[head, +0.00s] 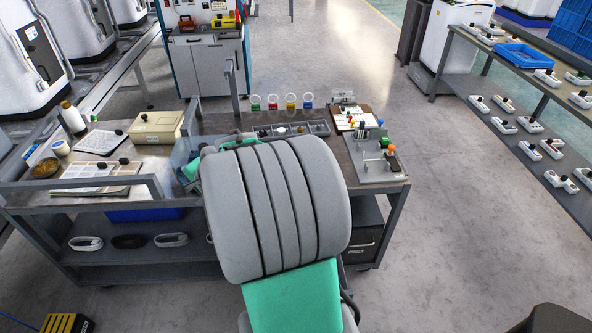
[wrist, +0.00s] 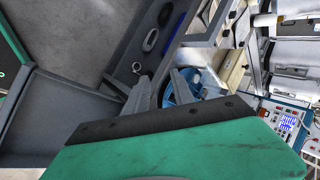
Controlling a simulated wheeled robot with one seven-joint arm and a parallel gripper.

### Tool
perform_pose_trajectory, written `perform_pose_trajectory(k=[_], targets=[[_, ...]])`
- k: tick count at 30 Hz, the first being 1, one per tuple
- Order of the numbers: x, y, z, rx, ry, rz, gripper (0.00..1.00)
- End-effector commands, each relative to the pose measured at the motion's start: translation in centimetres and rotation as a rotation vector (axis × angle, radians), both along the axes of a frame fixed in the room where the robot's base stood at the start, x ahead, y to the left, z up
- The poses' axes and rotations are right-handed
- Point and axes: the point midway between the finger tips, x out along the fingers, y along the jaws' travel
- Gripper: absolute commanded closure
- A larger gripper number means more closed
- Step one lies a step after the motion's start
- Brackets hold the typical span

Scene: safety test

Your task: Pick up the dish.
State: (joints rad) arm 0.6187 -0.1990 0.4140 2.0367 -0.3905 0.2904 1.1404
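A round, shallow dish (head: 45,168) with brownish contents sits at the left end of the workbench in the head view. In the wrist view, a round blue thing (wrist: 181,91) lies partly behind one finger; I cannot tell whether it is a dish. My gripper (wrist: 160,76) shows in the wrist view with its two fingers apart and nothing visible between them. It is over the bench's edge, close to the blue thing. In the head view my grey arm hides most of the gripper and the bench middle.
A raised rail (head: 85,205) runs along the bench's front left. Floor is clear to the right, before a shelf rack (head: 500,105).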

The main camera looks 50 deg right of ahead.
Motion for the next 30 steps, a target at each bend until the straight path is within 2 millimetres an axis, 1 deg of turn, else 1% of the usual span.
perform_pose_trajectory(k=[1,2,3,5,6,7,9,12,14,20,25,27,30], targets=[[0.4,-5.7,-3.5,0.162,-0.074,-0.252,0.71],[0.6,-8.7,-4.6,0.268,-0.135,-0.398,0.71],[0.3,-12.7,-5.9,0.408,-0.219,-0.582,0.71],[-0.9,-18.3,-7.6,0.612,-0.349,-0.823,0.71],[-2.1,-21.5,-8.5,0.733,-0.435,-0.955,0.71],[-3.1,-23.5,-9.0,0.815,-0.492,-1.036,0.71],[-5.0,-26.8,-9.8,0.965,-0.600,-1.170,0.71],[-6.4,-29.1,-10.2,1.077,-0.682,-1.257,0.71],[-6.2,-29.6,-10.5,1.100,-0.696,-1.272,0.71],[-3.8,-30.7,-11.6,1.101,-0.696,-1.270,0.71],[-1.4,-32.0,-13.1,1.099,-0.695,-1.269,0.71],[-0.8,-32.4,-13.4,1.098,-0.697,-1.271,0.71],[-0.4,-32.5,-13.5,1.098,-0.697,-1.271,0.71]])
